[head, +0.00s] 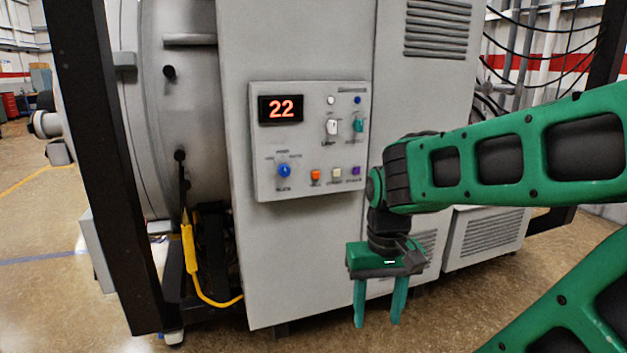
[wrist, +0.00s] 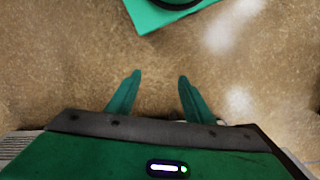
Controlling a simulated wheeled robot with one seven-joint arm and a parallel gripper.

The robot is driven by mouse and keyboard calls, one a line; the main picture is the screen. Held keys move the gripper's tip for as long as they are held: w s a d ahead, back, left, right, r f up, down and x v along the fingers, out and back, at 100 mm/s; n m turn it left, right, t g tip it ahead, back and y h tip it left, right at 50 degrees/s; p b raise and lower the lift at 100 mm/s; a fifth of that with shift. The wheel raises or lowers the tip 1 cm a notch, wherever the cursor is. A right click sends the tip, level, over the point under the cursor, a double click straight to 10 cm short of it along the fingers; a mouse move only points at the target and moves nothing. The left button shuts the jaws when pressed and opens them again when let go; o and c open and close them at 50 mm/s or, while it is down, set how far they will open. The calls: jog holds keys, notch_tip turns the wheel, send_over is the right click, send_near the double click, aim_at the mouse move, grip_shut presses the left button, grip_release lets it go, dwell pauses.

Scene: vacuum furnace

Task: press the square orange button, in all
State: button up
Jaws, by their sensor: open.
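The square orange button (head: 315,175) is on the lower part of a light grey control panel (head: 262,150), in a row with a cream button (head: 337,173) and a purple button (head: 356,171) to its right. My gripper (head: 377,322) hangs pointing down, in front of the cabinet, below and to the right of the panel. Its green fingers are apart with nothing between them. In the wrist view the fingers (wrist: 158,76) are spread over bare floor. The panel is not in the wrist view.
The panel also has a red display (head: 281,109) reading 22, a blue knob (head: 284,170), a white switch (head: 332,127) and a green switch (head: 358,125). A dark post (head: 105,170) stands at the left. A yellow cable (head: 190,250) hangs below the round chamber. Open floor lies in front.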

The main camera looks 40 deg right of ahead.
grip_shut()
dwell(1.5)
